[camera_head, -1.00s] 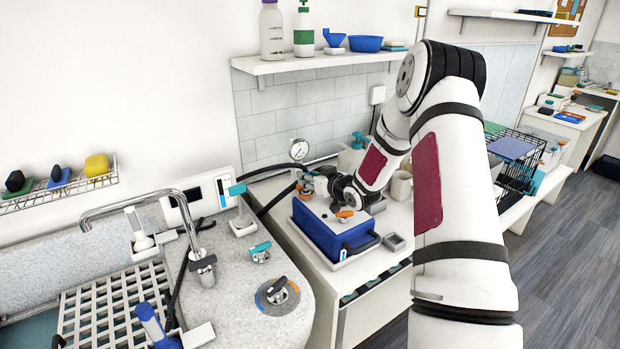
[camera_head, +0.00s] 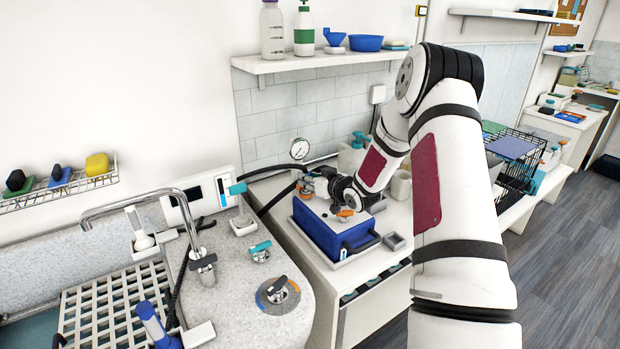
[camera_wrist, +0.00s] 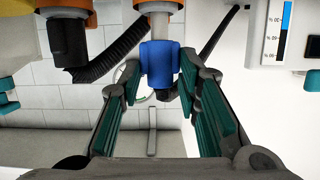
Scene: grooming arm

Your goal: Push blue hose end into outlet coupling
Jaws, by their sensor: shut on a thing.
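The blue hose end (camera_wrist: 160,62) is a blue collar at the upper middle of the wrist view. My gripper (camera_wrist: 159,82) has its teal-padded fingers on both sides of it and is shut on it. I cannot tell whether this is the outlet coupling or how deep the collar sits. In the head view my gripper (camera_head: 322,184) is above the blue case, and the hose end is too small to make out there.
A blue case (camera_head: 330,237) with a pale top stands below my gripper. An orange and black fitting (camera_wrist: 70,40) with a ribbed black hose (camera_wrist: 110,52) is close on the left. A pressure gauge (camera_head: 299,149) is at the tiled wall. The sink tap (camera_head: 140,203) stands left.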

